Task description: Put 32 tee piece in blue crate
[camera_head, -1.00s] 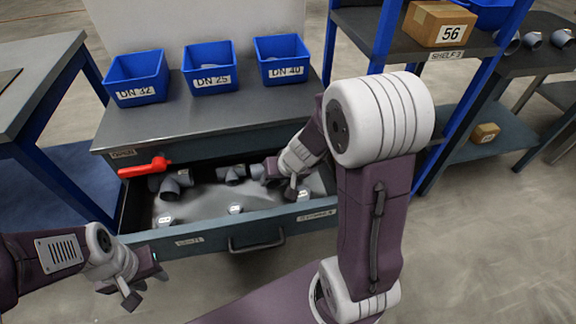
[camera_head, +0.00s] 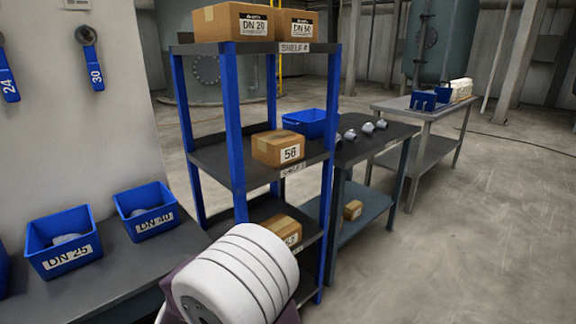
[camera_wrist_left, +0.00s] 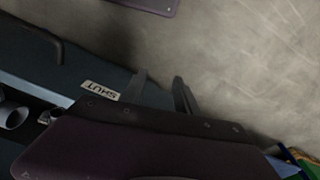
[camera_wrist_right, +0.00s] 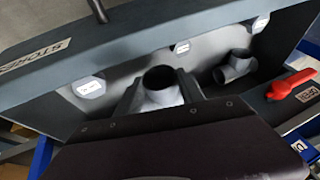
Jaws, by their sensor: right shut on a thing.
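In the right wrist view my right gripper (camera_wrist_right: 160,92) is shut on a grey tee piece (camera_wrist_right: 161,80), one open mouth facing the camera. It is over the open drawer (camera_wrist_right: 130,62); whether the piece still touches the floor of the drawer I cannot tell. The size on the held piece cannot be read. In the left wrist view my left gripper (camera_wrist_left: 162,88) has its fingers apart and empty, near the drawer front. In the head view the blue crates DN 25 (camera_head: 66,262) and DN 40 (camera_head: 150,222) stand on the cabinet top (camera_head: 120,270); neither gripper shows there.
A shelf rack (camera_head: 232,150) with cartons and a further blue crate (camera_head: 305,122) stands right of the cabinet. A table with grey fittings (camera_head: 365,129) is beside it. Open floor lies at right.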

